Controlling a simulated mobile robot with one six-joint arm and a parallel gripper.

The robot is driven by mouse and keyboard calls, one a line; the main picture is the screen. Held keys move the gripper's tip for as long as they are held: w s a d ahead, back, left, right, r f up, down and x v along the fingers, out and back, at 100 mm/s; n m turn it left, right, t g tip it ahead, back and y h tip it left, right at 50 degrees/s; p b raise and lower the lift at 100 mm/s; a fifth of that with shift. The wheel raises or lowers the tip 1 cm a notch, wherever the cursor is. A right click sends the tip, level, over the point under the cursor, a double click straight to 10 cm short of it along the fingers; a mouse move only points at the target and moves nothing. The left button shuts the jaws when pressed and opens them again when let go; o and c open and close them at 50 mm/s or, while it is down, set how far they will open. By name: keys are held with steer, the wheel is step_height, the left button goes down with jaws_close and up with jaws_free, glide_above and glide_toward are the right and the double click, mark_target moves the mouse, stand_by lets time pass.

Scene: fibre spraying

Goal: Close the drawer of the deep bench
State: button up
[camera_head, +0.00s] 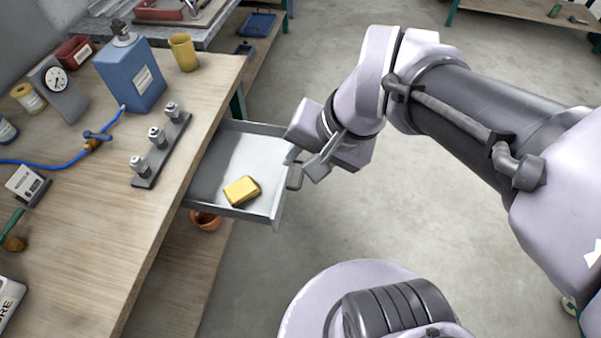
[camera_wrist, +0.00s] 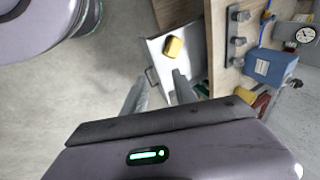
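The grey drawer (camera_head: 225,165) stands pulled out from under the wooden deep bench (camera_head: 160,215). A yellow block (camera_head: 241,191) lies inside it. The drawer's handle (camera_head: 296,179) is on its front face. My gripper (camera_head: 307,163) is at the drawer front, close to the handle; the arm partly covers the far front corner. The drawer (camera_wrist: 160,62) and yellow block (camera_wrist: 174,47) lie just beyond the fingertips. I cannot tell whether a finger touches the drawer.
The bench top holds a blue box (camera_head: 131,75), a yellow cup (camera_head: 184,52), a gauge (camera_head: 56,80) and a rail with metal fittings (camera_head: 160,148). An orange-brown pot (camera_head: 206,221) sits on the shelf below the drawer. The floor (camera_head: 400,225) to the right is clear.

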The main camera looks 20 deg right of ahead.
steer(key=w+d+f+m, duration=0.1)
steer(key=w+d+f, duration=0.1)
steer(key=w+d+f+m+g+y+p, duration=0.1)
steer(key=w+d+f+m, duration=0.1)
steer(key=w, duration=0.1)
steer(key=w+d+f+m+g+y, duration=0.1)
steer(key=w+d+f+m, duration=0.1)
steer(key=w, duration=0.1)
steer(key=shift+w+f+p, duration=0.15)
steer(key=shift+w+p, duration=0.05)
steer(key=shift+p, duration=0.1)
jaws_close()
steer(key=w+d+f+m+t+y+p, duration=0.1)
steer(key=d+f+m+y, duration=0.1)
steer(key=d+f+m, duration=0.65)
steer(key=w+d+f+m+t+y+p, duration=0.1)
steer(key=d+f+m+t+y, duration=0.2)
steer(key=f, duration=1)
steer(key=w+a+f+g+h+b, duration=0.1)
steer(key=w+a+f+b, duration=0.2)
steer(key=a, duration=0.6)
step_height(320, 180, down, 4)
steer(key=shift+w+a+r, duration=0.1)
steer(key=shift+w+a, duration=0.05)
steer(key=shift+w, duration=0.85)
